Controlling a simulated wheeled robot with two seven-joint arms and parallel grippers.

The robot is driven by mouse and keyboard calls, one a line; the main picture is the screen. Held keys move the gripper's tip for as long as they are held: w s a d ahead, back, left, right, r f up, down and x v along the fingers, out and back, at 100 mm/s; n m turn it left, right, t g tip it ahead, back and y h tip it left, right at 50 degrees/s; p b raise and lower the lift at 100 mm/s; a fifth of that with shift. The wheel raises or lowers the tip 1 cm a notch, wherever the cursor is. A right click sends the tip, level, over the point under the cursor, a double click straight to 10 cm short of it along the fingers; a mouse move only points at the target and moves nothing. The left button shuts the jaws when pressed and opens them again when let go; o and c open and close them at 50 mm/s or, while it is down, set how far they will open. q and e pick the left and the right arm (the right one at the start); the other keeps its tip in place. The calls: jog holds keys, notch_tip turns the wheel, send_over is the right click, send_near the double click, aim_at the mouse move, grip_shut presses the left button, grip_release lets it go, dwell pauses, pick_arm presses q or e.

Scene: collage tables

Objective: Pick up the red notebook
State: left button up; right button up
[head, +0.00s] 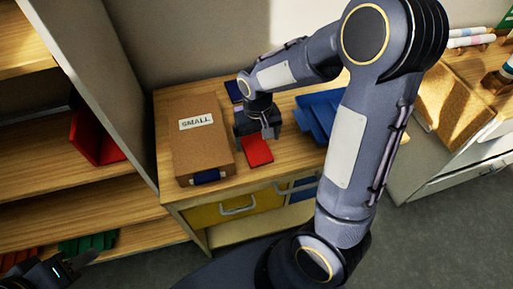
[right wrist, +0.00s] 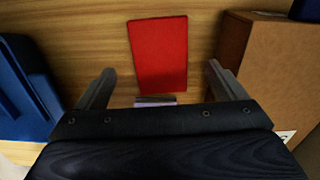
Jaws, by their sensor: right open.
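The red notebook (head: 257,150) lies flat on the wooden table top (head: 227,95), near its front edge. My right gripper (head: 268,134) is just behind and above it in the head view and hides its far end. In the right wrist view, the red notebook (right wrist: 160,55) lies beyond and between the two spread fingers (right wrist: 158,88), which hold nothing. My left gripper (head: 80,262) is at the lower left corner of the head view, away from the table; its jaws are too unclear to judge.
A brown box labelled SMALL (head: 202,140) stands left of the notebook. A blue tray (head: 320,112) is to its right. A dark blue item (head: 234,90) lies behind my right gripper. Shelves with red and green bins (head: 88,242) stand at left.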

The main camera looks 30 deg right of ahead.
aim_at(257, 149)
jog(key=f, duration=0.5)
jog(key=shift+w+p, duration=0.25)
jog(key=shift+p, duration=0.05)
jog(key=shift+r, duration=0.1)
jog(key=c, duration=1.1)
jog(key=shift+r, duration=0.6)
jog(key=s+r, duration=0.1)
jog(key=r, duration=0.1)
jog(key=s+r, duration=0.1)
jog(key=r, duration=0.1)
jog(key=s+a+r, duration=0.1)
jog(key=s+r, duration=0.1)
jog(key=r, duration=0.1)
jog(key=s+a+r, duration=0.1)
jog(key=s+r, duration=0.1)
jog(key=s, duration=0.3)
jog(key=s+a+r+b, duration=0.1)
jog(key=s+r, duration=0.1)
jog(key=s, duration=0.2)
jog(key=shift+s+a+r, duration=0.25)
jog(key=shift+s+r, duration=0.1)
jog(key=shift+r, duration=0.05)
